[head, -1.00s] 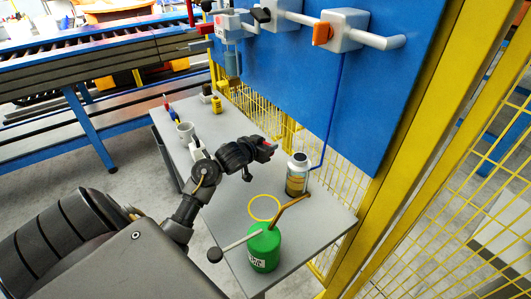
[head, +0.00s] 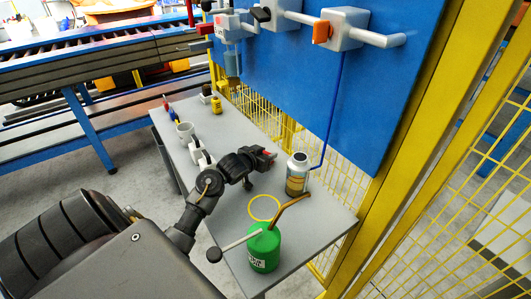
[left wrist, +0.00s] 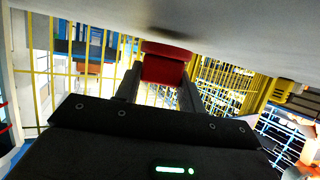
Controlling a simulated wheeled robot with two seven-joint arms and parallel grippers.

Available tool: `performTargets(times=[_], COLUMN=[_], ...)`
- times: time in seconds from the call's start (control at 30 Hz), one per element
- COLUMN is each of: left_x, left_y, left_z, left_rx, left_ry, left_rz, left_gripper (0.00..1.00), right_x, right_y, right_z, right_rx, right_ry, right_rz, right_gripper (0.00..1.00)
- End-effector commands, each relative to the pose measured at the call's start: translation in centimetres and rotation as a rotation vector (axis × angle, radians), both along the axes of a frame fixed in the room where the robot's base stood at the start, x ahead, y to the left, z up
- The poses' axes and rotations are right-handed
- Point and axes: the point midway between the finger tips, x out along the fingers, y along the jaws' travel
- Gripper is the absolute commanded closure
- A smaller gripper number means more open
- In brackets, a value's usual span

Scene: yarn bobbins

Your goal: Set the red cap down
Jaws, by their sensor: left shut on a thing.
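The red cap (left wrist: 165,65) is between the two fingers of my left gripper (left wrist: 160,88) in the left wrist view. The fingers are shut on its sides. A grey surface, the table top, fills the upper part of that view close to the cap; I cannot tell whether they touch. In the head view my left gripper (head: 266,158) is low over the grey table (head: 225,225), left of the silver can (head: 298,174). The cap is mostly hidden there. My right gripper is not in view.
A green oil can (head: 264,250) with a brown spout stands at the table's near end, beside a flat yellow ring (head: 265,207). White cups (head: 186,132) and a small yellow item (head: 216,105) stand further back. A blue panel (head: 310,90) and yellow fence border the right side.

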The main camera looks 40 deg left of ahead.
Motion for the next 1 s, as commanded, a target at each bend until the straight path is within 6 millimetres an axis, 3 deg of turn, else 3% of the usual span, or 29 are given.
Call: performTargets(times=[0.1, 0.13, 0.27, 0.57, 0.7, 1.0], left_x=[0.0, -0.1, -0.1, -0.1, -0.1, -6.0], left_y=[0.0, -0.1, -0.1, -0.1, -0.1, -0.7], left_z=[-0.3, -0.4, -0.4, -0.4, 1.0, 3.4], left_rx=[-0.002, -0.002, -0.002, -0.003, -0.002, 0.003], left_ry=[0.005, 0.006, 0.007, 0.009, 0.006, 0.006], left_rz=[-0.001, -0.001, -0.001, -0.002, -0.001, -0.002], left_gripper=[0.86, 0.57, 0.40, 0.39, 0.39, 0.39], right_x=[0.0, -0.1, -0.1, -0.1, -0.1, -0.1], right_y=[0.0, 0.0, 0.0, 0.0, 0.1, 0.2], right_z=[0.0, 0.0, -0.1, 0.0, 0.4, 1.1], right_rx=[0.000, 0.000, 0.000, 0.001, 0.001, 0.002], right_ry=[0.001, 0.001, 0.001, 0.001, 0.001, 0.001], right_rz=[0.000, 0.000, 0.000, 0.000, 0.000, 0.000], right_gripper=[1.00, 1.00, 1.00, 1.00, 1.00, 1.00])
